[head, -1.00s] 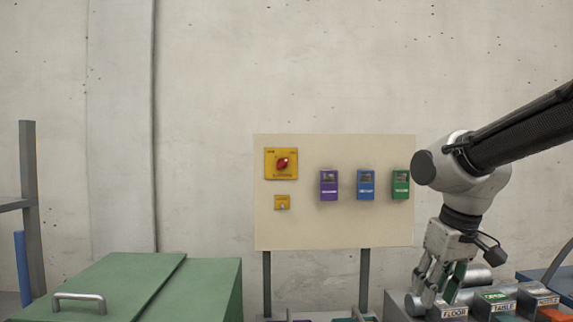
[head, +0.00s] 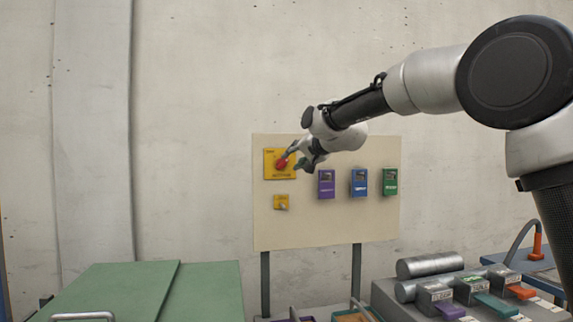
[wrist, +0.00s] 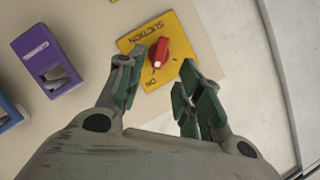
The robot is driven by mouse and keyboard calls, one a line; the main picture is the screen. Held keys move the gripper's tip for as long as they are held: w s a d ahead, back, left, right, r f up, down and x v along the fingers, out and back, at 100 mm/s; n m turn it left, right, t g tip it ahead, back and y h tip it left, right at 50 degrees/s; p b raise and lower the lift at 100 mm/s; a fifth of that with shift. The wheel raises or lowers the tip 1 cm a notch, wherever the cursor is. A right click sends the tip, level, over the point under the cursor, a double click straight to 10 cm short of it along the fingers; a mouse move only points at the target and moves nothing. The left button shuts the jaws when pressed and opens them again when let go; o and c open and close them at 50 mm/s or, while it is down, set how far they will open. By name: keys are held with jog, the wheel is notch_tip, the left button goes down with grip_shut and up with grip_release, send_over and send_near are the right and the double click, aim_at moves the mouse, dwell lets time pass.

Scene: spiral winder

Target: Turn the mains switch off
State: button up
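A red rotary knob (head: 281,163) sits on a yellow plate (head: 269,154) at the upper left of the beige panel. In the wrist view the knob (wrist: 159,53) shows a white mark at its lower end, towards the word "ON". The plate (wrist: 184,37) appears to read "SUCTION" there, upside down; I see no "mains" label. My gripper (head: 296,158) is just right of the knob in the head view. In the wrist view my gripper (wrist: 155,78) is open and empty, with the knob beyond the gap between its fingers. I cannot tell whether they touch.
A small yellow plate (head: 281,202) with a small switch is below. Purple (head: 326,184), blue (head: 359,182) and green (head: 390,181) boxes are on the panel (head: 320,232) to the right. A green cabinet (head: 200,290) stands lower left. Labelled pedals and metal cylinders (head: 430,264) are lower right.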

aim_at(284, 163)
jog(key=x, duration=0.7)
jog(key=shift+w+a+f, duration=0.15)
jog(key=shift+w+f, duration=0.05)
jog(key=shift+w, duration=0.05)
jog(key=shift+s, duration=0.1)
jog(key=c, duration=0.7)
jog(key=shift+c, duration=0.2)
